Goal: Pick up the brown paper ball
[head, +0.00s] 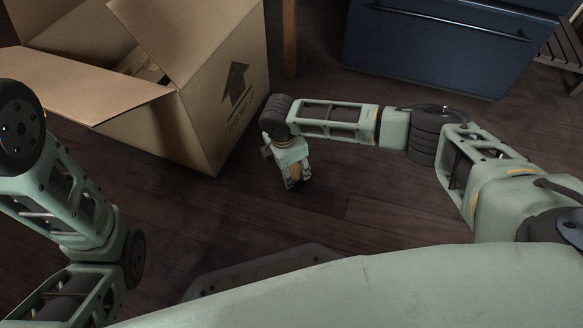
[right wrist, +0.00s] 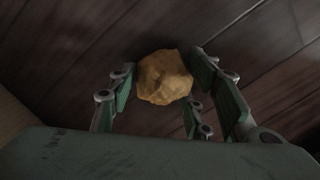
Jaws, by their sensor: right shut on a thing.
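The brown paper ball (right wrist: 165,78) is crumpled and yellowish brown. In the right wrist view it sits between the fingers of my right gripper (right wrist: 160,95), which is shut on it. In the head view my right gripper (head: 292,178) points down near the floor, just right of the cardboard box, and a small part of the ball (head: 294,172) shows between its fingers. I cannot tell whether the ball touches the floor. My left arm comes in at the left of the head view, but its gripper is out of view.
A large open cardboard box (head: 222,95) with spread flaps stands on the dark wooden floor (head: 350,205) at the upper left. A wooden leg (head: 289,40) stands behind it. A blue cabinet (head: 430,45) is at the upper right, beside a slatted dark object (head: 567,50). Floor between is clear.

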